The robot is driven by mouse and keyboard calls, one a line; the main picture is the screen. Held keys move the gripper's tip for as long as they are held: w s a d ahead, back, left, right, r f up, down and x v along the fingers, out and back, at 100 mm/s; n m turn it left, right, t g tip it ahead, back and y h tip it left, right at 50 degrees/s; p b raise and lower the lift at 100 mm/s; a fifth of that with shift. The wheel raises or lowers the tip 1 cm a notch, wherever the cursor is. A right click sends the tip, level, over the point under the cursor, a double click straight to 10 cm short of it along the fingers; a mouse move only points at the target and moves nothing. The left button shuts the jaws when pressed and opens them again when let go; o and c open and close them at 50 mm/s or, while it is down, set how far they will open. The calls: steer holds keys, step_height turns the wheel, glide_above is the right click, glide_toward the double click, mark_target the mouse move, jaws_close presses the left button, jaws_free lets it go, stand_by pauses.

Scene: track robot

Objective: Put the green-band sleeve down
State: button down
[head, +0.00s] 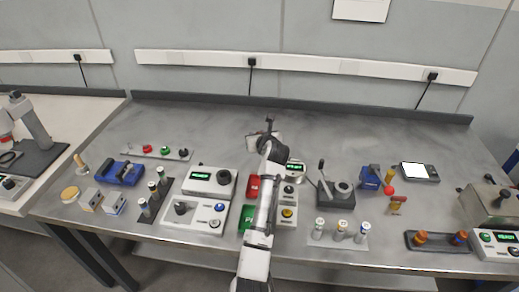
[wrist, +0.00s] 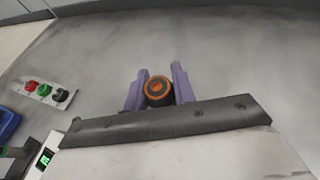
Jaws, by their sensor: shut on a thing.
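My gripper (wrist: 158,88) has its two purple fingers on either side of a round dark piece with an orange ring on its end (wrist: 158,91), seen end-on, and is shut on it. No green band shows on it from this angle, so I cannot tell if it is the green-band sleeve. In the head view my gripper (head: 269,122) is over the back middle of the grey table (head: 330,125). The held piece is too small to make out there, and its height above the table is unclear.
Several small cylinders stand on a dark strip at left, and others on a pale strip (head: 337,243) at right. Control boxes (head: 196,214) and a red block (head: 253,187) lie near my arm. A dark tray (head: 440,247) holds orange-topped pieces. The table's back is mostly clear.

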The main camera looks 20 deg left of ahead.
mark_target(258, 157)
step_height(258, 157, down, 8)
steer(key=shift+r+p, duration=0.25)
steer(key=shift+p, duration=0.25)
steer(key=shift+f, duration=0.1)
steer(key=c, duration=1.1)
jaws_free()
steer(key=shift+f, duration=0.1)
steer(key=shift+c, duration=0.2)
